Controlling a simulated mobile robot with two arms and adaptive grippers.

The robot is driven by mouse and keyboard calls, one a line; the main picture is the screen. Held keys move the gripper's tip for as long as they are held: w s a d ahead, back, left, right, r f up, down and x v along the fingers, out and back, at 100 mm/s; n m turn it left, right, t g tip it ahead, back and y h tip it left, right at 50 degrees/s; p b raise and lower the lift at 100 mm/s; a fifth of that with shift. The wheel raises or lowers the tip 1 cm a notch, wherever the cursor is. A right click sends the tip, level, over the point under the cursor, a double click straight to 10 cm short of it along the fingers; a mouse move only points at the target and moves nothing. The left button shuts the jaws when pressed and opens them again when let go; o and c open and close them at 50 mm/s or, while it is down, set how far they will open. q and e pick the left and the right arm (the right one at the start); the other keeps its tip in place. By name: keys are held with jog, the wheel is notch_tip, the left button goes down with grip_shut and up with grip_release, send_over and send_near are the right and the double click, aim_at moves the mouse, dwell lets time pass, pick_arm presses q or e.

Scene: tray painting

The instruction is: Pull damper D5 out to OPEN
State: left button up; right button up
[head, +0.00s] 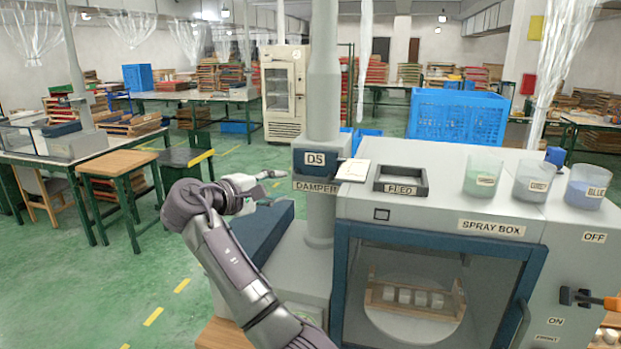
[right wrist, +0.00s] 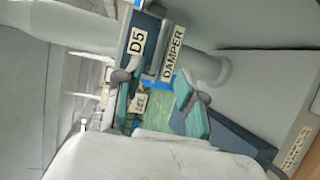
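Damper D5 (head: 322,163) is a dark blue housing on the upright grey pipe, with a D5 label and a DAMPER label below it. The housing also shows in the right wrist view (right wrist: 147,38), turned on its side. My right gripper (head: 272,188) is just left of the housing in the head view, apart from it. In the right wrist view its two teal-padded fingers (right wrist: 158,95) are spread with a gap between them, and nothing is held. I cannot make out how far the damper slide is out. My left gripper is not in view.
The spray box (head: 490,228) stands right of the pipe, with a FEED tray (head: 401,181), a cream card (head: 354,171) and several cups on top. An orange-handled switch (head: 590,299) is at right. Open green floor lies left, beyond my right arm.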

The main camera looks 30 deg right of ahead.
aim_at(309, 180)
jog(key=p+x, duration=0.3)
jog(key=x, duration=0.8)
jog(key=shift+s+d, duration=0.1)
jog(key=shift+d, duration=0.1)
jog(key=shift+d+f, duration=0.2)
jog(key=shift+d, duration=0.25)
grip_shut()
